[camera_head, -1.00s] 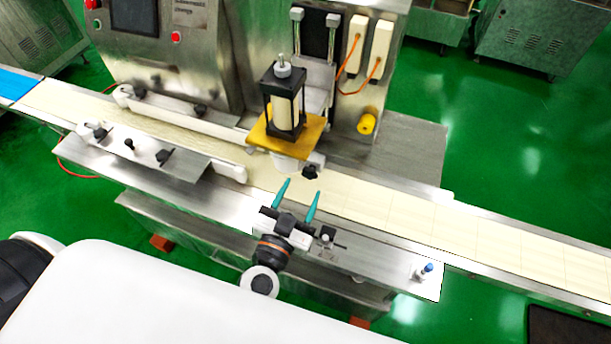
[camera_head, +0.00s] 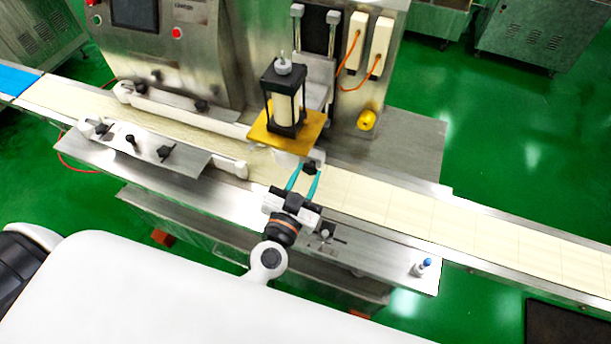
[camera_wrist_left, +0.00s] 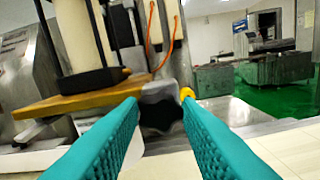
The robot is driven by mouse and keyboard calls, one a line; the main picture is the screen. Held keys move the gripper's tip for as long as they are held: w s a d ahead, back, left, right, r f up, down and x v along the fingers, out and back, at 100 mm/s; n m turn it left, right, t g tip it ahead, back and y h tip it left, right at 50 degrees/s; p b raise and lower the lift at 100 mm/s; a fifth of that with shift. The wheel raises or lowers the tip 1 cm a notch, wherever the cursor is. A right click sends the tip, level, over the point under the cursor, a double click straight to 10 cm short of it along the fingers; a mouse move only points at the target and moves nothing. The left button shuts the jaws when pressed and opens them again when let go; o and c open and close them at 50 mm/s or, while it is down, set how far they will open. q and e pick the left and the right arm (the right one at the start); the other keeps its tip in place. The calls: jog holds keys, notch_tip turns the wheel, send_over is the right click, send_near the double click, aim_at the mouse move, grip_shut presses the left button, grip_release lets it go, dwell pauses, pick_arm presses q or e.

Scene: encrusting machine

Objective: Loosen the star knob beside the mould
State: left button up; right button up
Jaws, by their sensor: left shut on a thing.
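The black star knob (camera_head: 311,164) sits on the front side of the mould unit, just right of the yellow plate; it also shows in the left wrist view (camera_wrist_left: 161,115) between the teal fingers. The mould (camera_head: 285,100) is a black frame around a cream cylinder, standing on the yellow plate (camera_head: 262,134). My left gripper (camera_head: 307,170) reaches over the belt with its fingertips at the knob, one on each side, shut on it. The fingers partly hide the knob in the wrist view. My right gripper is not in view.
The cream conveyor belt (camera_head: 382,199) runs under the mould. A metal guide plate with black knobs (camera_head: 132,140) lies to the left. A yellow button (camera_head: 367,120) is behind and right of the knob. A blue-tipped post (camera_head: 427,263) stands on the near ledge.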

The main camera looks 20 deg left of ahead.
pick_arm(q)
jog(key=shift+n, duration=0.4)
jog(key=shift+r+n+p, duration=0.1)
jog(key=shift+n+p, duration=0.35)
jog(key=shift+n, duration=0.05)
jog(key=n+p, duration=0.1)
jog(key=n, duration=0.2)
jog(key=shift+a+n, duration=0.1)
jog(key=shift+n, duration=0.2)
jog(key=n+p, duration=0.1)
jog(key=n, duration=1)
jog(key=shift+a+f+n, duration=0.1)
jog(key=shift+f+n, duration=0.1)
jog(key=shift+n, duration=0.2)
jog(key=n+b, duration=0.1)
jog(key=n, duration=0.3)
jog(key=shift+n+b, duration=0.3)
jog(key=shift+n, duration=1)
